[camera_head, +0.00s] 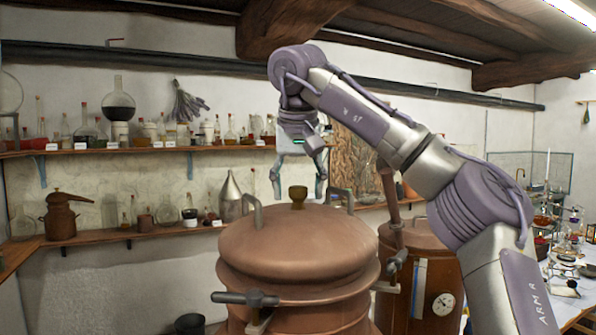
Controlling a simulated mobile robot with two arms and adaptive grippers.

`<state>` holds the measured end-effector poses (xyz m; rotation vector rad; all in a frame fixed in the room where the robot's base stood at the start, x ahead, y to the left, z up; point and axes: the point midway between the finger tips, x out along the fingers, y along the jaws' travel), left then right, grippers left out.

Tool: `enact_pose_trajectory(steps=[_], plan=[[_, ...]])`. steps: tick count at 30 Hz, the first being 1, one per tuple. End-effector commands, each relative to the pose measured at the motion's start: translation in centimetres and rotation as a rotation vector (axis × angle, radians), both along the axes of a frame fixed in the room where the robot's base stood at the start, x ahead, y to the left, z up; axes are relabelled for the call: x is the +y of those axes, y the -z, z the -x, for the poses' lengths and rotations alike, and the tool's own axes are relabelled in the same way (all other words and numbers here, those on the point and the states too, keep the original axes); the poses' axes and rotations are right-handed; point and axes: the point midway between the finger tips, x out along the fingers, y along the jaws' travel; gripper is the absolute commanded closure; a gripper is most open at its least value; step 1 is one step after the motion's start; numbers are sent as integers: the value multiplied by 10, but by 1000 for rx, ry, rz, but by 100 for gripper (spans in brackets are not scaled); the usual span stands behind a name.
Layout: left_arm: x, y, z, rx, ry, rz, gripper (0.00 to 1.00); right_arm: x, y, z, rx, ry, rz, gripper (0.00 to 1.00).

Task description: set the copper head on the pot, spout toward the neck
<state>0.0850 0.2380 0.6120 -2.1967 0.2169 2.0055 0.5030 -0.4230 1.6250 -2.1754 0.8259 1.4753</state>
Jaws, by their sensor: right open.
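A large domed copper head (300,243) sits level on the wide copper pot (300,313) in the middle of the head view. It has two upright loop handles and a small brass cup-shaped fitting (298,197) on its crown. I see no spout on the dome from here. My right gripper (298,196) points down at the crown, open, its fingers spread to either side of the brass fitting in the picture. I cannot tell its exact depth or whether it touches anything. My left gripper is out of view.
A second copper vessel (420,250) with a dial stands close at the right, with an upright copper pipe (391,196) nearby. Clamp handles (245,298) stick out from the pot. Shelves of glassware line the back wall, holding a small spouted copper still (61,222). A cluttered table is at far right.

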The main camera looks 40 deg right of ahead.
Motion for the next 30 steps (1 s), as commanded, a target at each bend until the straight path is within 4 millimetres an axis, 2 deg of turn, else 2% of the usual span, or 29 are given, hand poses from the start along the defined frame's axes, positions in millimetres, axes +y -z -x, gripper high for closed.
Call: enact_pose_trajectory(steps=[5, 15, 22, 30], plan=[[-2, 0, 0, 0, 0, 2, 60, 7, -27, 8, -11, 1, 3, 36], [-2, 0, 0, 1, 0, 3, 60, 27, -94, 28, -13, 3, 4, 36], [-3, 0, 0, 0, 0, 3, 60, 31, -109, 33, -8, 0, 1, 36], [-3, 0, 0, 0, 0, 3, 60, 31, -112, 34, -8, -2, 1, 36]])
